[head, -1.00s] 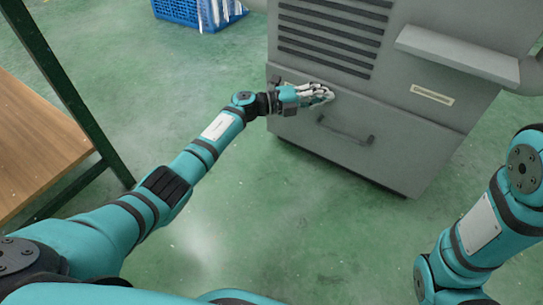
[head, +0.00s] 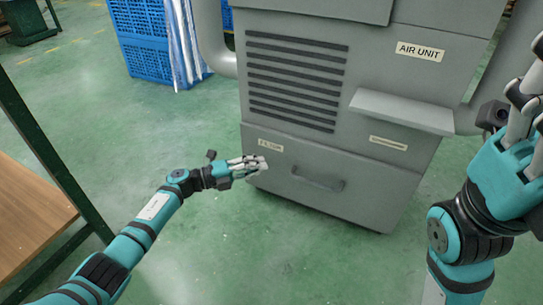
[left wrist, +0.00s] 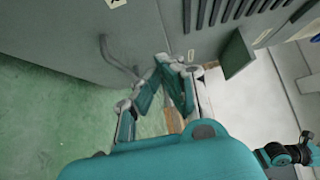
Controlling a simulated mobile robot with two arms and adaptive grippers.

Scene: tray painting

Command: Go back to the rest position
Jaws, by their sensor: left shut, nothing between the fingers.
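My left gripper (head: 262,164) is shut and empty, in front of the left part of the grey air unit's drawer (head: 370,191). I cannot tell whether it touches the drawer front. In the left wrist view its fingers (left wrist: 178,62) come together, with the drawer handle (left wrist: 118,60) to their left. My right gripper (head: 522,118) is raised at the right edge of the head view, partly cut off, and I cannot tell its jaw state. The drawer looks closed, and its handle (head: 317,180) also shows in the head view.
The air unit (head: 400,90) has a vent grille and a protruding shelf (head: 402,111). Blue crates (head: 140,45) stand behind on the left. A wooden-topped table (head: 30,215) with a dark green frame is at left. Green floor (head: 250,250) is clear in front of the unit.

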